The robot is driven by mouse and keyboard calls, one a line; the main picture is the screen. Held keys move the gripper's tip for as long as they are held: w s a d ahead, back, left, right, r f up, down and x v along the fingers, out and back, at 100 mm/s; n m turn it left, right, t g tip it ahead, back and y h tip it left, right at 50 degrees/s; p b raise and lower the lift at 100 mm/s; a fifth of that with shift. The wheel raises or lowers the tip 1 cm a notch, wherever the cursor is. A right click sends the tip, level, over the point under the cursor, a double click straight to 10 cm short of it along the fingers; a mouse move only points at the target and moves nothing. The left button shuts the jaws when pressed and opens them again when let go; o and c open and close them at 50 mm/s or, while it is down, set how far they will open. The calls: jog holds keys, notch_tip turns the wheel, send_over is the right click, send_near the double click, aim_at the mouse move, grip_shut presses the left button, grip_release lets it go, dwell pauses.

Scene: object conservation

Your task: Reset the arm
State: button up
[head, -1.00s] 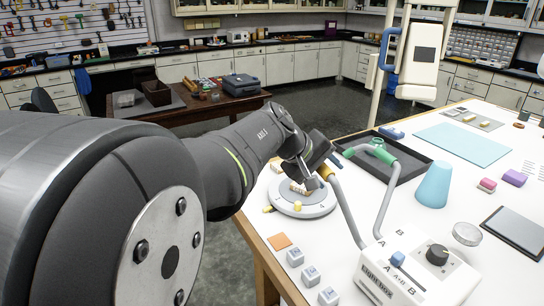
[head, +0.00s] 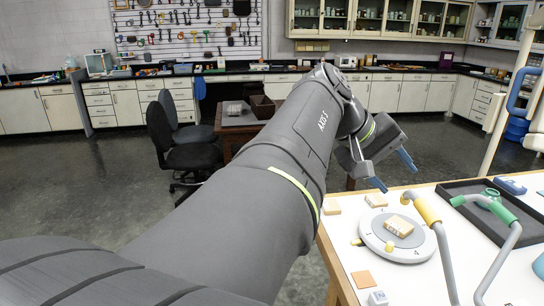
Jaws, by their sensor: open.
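My gripper (head: 391,172) is raised above the far left edge of the white table (head: 345,262). Its two blue-grey fingertips are spread apart, with nothing between them. My arm stretches from the lower left across the middle of the view. Below and in front of the gripper, a round grey turntable (head: 412,251) stands on the table. A small tan block (head: 399,226) lies on the turntable, apart from the gripper.
Two tan pieces (head: 376,200) lie beyond the turntable. A yellow-collared lamp arm (head: 428,211) rises beside its right side. A black tray (head: 462,190) with a green-collared arm (head: 495,208) is at the right. Black chairs (head: 185,150) and floor lie left.

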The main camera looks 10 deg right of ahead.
jog(key=shift+a+r, duration=0.2)
jog(key=shift+r, duration=0.05)
jog(key=x, duration=1.7)
jog(key=shift+f, duration=0.2)
